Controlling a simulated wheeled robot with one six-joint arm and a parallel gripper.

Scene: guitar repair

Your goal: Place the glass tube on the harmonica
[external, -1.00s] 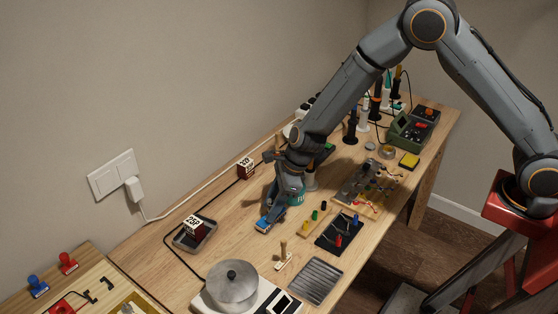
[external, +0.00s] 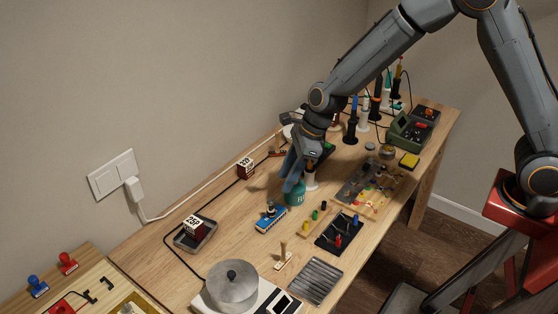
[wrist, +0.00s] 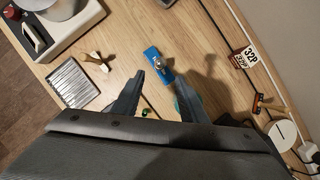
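The blue harmonica (external: 271,218) lies on the workbench, left of my gripper (external: 291,187). A small, shiny upright piece, apparently the glass tube (external: 269,208), rests on top of it. In the wrist view the harmonica (wrist: 165,73) lies just beyond the fingertips, with the clear and metallic-looking tube (wrist: 156,61) on it. My gripper (wrist: 159,80) is open there, with an empty gap between its fingers. It is above and apart from the harmonica. The tube is too small to show its exact tilt.
A teal jar (external: 295,196) stands close beside my fingers. Right of the harmonica are a wooden strip with coloured pegs (external: 315,216) and a black mat with tools (external: 339,232). A pot (external: 232,284) stands in front. Bare wood lies left of the harmonica.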

